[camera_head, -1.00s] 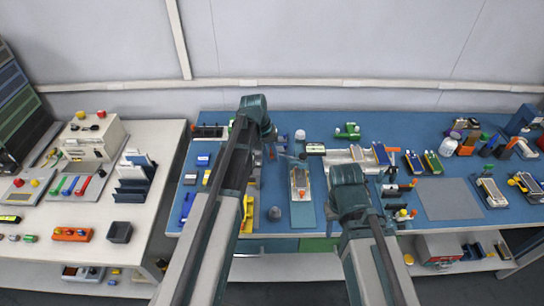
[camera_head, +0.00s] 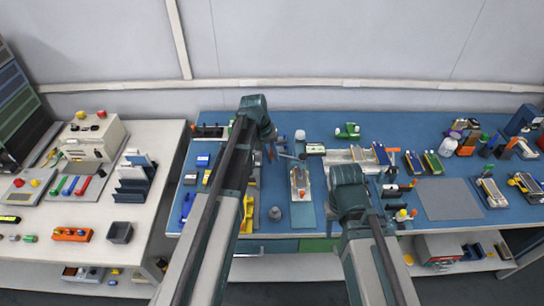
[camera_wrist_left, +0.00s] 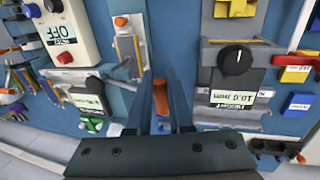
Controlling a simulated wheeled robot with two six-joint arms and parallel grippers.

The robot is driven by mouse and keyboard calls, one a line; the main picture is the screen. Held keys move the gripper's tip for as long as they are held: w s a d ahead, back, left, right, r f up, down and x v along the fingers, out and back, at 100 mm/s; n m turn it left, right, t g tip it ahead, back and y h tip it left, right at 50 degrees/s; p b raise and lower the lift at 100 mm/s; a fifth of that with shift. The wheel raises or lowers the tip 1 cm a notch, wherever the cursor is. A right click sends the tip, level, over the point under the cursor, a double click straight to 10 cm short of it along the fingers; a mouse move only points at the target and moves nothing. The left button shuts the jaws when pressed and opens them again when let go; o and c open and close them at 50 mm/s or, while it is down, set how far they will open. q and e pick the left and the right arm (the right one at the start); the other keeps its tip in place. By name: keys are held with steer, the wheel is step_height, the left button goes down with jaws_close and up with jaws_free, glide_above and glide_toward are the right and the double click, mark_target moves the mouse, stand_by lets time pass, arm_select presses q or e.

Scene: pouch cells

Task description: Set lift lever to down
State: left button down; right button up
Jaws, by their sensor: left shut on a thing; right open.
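My left gripper (camera_wrist_left: 160,112) is shut on an orange lever handle (camera_wrist_left: 160,96), which shows between its two dark fingers in the left wrist view. The lower part of the lever is hidden by the fingers and the gripper body. In the head view the left gripper (camera_head: 284,154) is small, over the back-left part of the blue table, beside a narrow fixture (camera_head: 301,205). Whether the lever is up or down cannot be told. My right arm hangs over the table's front middle. Its gripper is hidden behind its own arm.
In the left wrist view, a grey device with a black knob and a display (camera_wrist_left: 225,75) stands right of the fingers. A white box with a red button (camera_wrist_left: 68,30) stands upper left. A grey mat (camera_head: 448,199) on the blue table is bare.

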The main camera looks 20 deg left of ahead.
arm_select(q)
steer(key=shift+f, duration=0.1)
stand_by(0.3)
steer(key=shift+a+f+h+b, duration=0.1)
steer(key=shift+f+h+b, duration=0.3)
steer(key=shift+b, duration=0.35)
steer(key=shift+f+t+h+b, duration=0.35)
steer(key=shift+f+h+b, duration=0.6)
steer(key=shift+b, duration=1.15)
steer(key=shift+f+t+h+b, duration=0.5)
steer(key=shift+h+b, duration=0.9)
steer(key=shift+b, duration=0.7)
steer(key=shift+f+t+h+b, duration=0.25)
steer(key=shift+f+h+b, duration=0.75)
steer(key=shift+b, duration=1.1)
steer(key=shift+r, duration=0.25)
steer(key=c, duration=0.8)
jaws_free()
steer(key=shift+h, duration=0.25)
